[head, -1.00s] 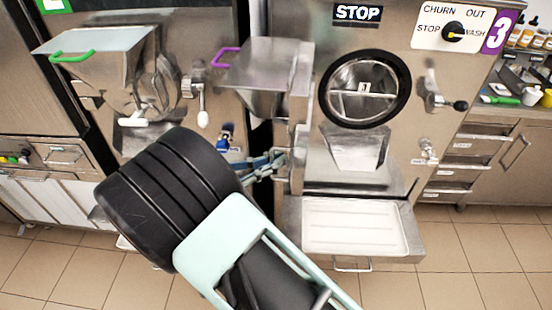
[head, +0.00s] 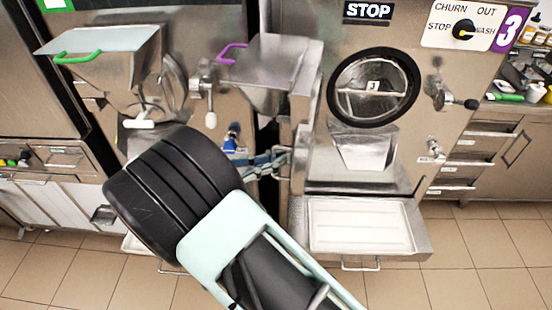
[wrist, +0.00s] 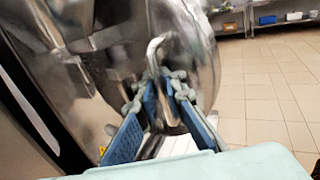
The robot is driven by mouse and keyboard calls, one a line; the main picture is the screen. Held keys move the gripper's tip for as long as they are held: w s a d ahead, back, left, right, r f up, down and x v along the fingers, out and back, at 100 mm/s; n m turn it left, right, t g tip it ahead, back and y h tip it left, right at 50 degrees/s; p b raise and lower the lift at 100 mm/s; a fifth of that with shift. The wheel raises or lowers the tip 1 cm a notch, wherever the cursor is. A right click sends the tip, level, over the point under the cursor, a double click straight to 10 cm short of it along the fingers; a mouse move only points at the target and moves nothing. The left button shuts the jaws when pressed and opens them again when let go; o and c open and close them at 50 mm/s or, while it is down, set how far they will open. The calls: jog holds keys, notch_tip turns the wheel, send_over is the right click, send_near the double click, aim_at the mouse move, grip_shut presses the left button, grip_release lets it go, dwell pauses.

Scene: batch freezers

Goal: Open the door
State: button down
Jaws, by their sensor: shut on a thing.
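The freezer marked 3 has a round mouth with a black ring (head: 408,88), uncovered in the head view. Its metal door with a hopper (head: 268,58) and purple handle stands swung out to the left, seen nearly edge-on. My gripper (head: 282,160) is at the lower left side of this door, partly hidden there. In the wrist view, my gripper (wrist: 163,95) has its blue-padded fingers around a bent metal handle (wrist: 153,52) in front of a large shiny round metal surface (wrist: 190,40). The exact finger contact is hard to see.
A neighbouring freezer with a green-handled hopper (head: 105,45) stands close on the left, behind my arm. A white tray (head: 360,222) juts out below the round mouth. A latch lever (head: 455,98) sticks out right of the mouth. Tiled floor (wrist: 275,90) is free.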

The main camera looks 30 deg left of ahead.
jog(key=shift+s+f, duration=0.15)
jog(key=shift+s, duration=0.1)
jog(key=c, duration=2.1)
grip_release()
jog(key=shift+s, duration=0.1)
jog(key=v, duration=1.2)
